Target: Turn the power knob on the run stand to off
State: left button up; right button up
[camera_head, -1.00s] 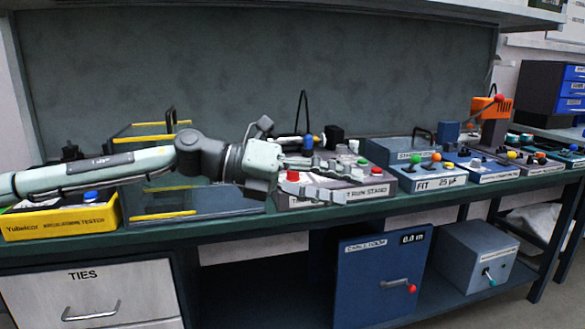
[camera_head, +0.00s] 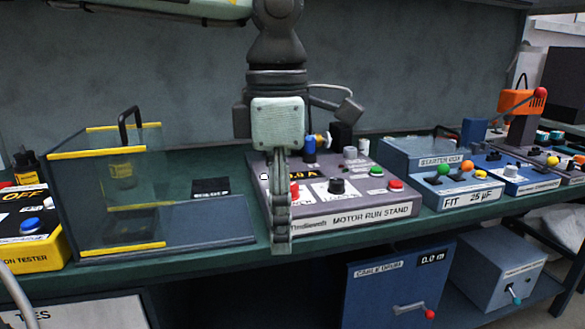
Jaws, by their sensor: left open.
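The motor run stand (camera_head: 350,222) is a grey sloped box at the middle of the bench, with its name on the front edge. Its panel has a lit display (camera_head: 302,175) reading about 0.9 A, a black knob (camera_head: 337,186) beside a white label, a red button (camera_head: 295,189), and green and red buttons at the right. I cannot read which control is marked power. My left gripper (camera_head: 281,238) points straight down in front of the stand's left part. It is open and empty, its fingers seen edge-on, and hides part of the panel. My right gripper is not in view.
A clear-walled guard box (camera_head: 160,238) with yellow edges stands left of the stand, beside a yellow tester (camera_head: 38,254). A blue starter box (camera_head: 460,198) stands close on the right. A cable drum cabinet (camera_head: 375,280) is below the bench.

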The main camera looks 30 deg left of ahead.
aim_at(294, 188)
jog(key=i+j, duration=0.7)
